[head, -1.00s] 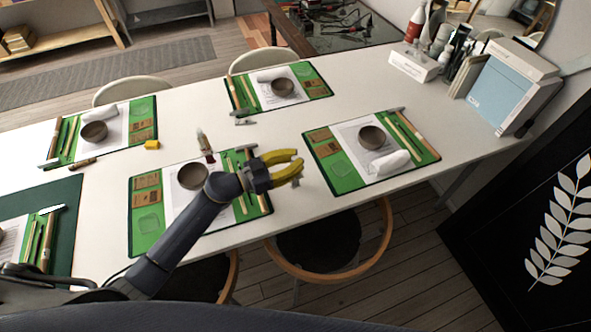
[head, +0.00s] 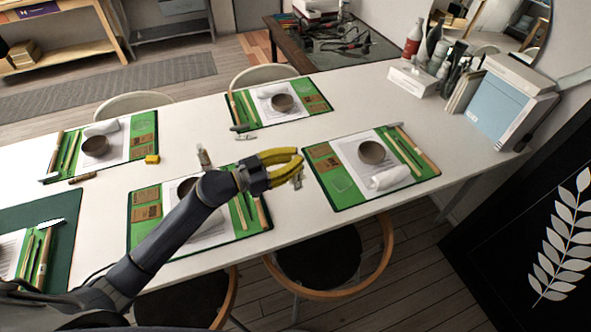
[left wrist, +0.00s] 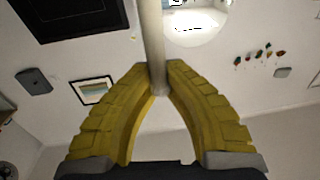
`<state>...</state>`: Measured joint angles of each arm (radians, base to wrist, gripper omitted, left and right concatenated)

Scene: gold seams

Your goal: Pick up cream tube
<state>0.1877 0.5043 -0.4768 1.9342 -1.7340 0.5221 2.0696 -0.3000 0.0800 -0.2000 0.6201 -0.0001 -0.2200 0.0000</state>
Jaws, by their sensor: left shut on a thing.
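My left gripper (head: 297,165), with yellow fingers, is above the front edge of the white table, between the two front place settings. In the left wrist view its fingertips (left wrist: 158,80) are shut on a pale slim rod-like thing (left wrist: 152,35). Only a small grey bit (head: 297,182) shows by the fingertips in the head view, and I cannot tell whether this is the cream tube. A small beige tube-like thing (head: 203,157) stands on the table behind my left forearm, its lower part partly hidden. A small pale tube (head: 245,137) lies by the back setting. My right gripper is out of view.
The white table (head: 330,115) holds green mats with bowls and wooden tools, including the right front bowl (head: 372,152). A yellow block (head: 152,159) sits left of the beige thing. Bottles and a blue-fronted box (head: 495,110) stand at the right end. Stools are below the front edge.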

